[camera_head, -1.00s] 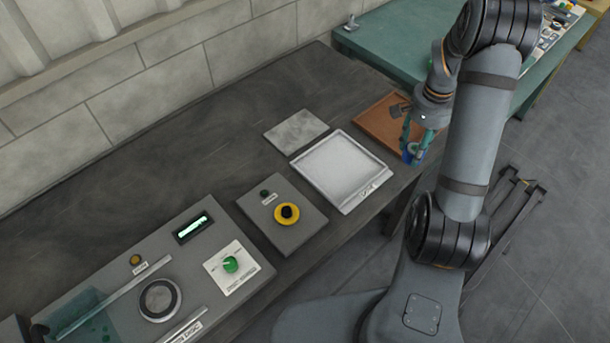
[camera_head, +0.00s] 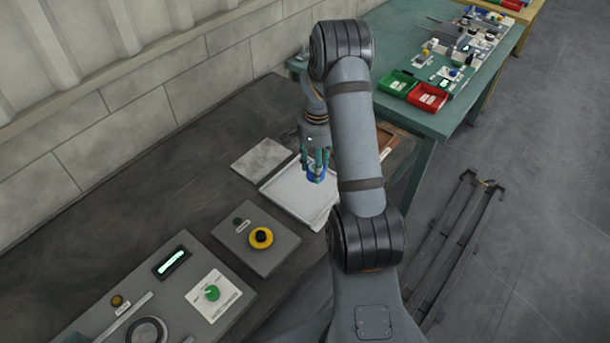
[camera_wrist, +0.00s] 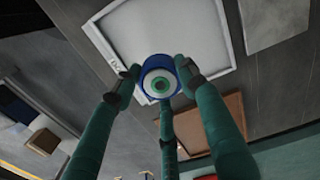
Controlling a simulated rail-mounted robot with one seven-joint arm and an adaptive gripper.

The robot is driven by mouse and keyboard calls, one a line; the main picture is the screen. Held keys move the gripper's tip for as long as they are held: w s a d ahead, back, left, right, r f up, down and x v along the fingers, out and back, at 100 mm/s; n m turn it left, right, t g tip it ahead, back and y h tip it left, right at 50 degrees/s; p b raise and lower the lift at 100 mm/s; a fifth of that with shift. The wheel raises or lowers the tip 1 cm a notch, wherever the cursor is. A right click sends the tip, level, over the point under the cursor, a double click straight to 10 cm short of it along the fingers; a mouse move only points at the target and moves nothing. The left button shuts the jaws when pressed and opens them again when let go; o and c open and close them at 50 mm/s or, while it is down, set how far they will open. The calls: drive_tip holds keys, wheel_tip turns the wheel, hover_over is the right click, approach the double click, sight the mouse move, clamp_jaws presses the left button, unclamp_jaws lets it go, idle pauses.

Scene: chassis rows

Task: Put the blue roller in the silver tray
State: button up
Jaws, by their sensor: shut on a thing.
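The blue roller (camera_wrist: 160,84) is held between the green fingers of my gripper (camera_wrist: 160,92). In the wrist view its end faces me, with a blue rim and a pale face with a green ring. In the head view the blue roller (camera_head: 316,176) shows at the fingertips of my gripper (camera_head: 317,168), which appears over the silver tray. The silver tray (camera_head: 290,192) lies on the dark bench, partly hidden by my arm. In the wrist view the tray (camera_wrist: 172,35) lies beyond the roller, near its edge with the label. The height above it is hard to tell.
A grey plate (camera_head: 262,158) lies beside the tray. A control box with a yellow-ringed button (camera_head: 261,238) stands in front of it. A brown board (camera_wrist: 208,124) lies on the tray's other side. Green and red bins (camera_head: 428,100) stand on a green table.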

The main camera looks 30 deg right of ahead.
drive_tip(key=shift+w+a+f+p, duration=0.3)
drive_tip(key=shift+w+a+f, duration=0.6)
drive_tip(key=shift+a, duration=0.25)
wheel_tip(320, 180, down, 4)
drive_tip(key=shift+r+p, duration=0.15)
drive_tip(key=shift+p, duration=0.55)
drive_tip(key=shift+f, duration=0.2)
drive_tip(key=shift+f+b, duration=0.2)
drive_tip(key=shift+b, duration=0.1)
drive_tip(key=o, duration=1.3)
drive_tip(key=shift+r, duration=0.1)
drive_tip(key=shift+o, duration=0.2)
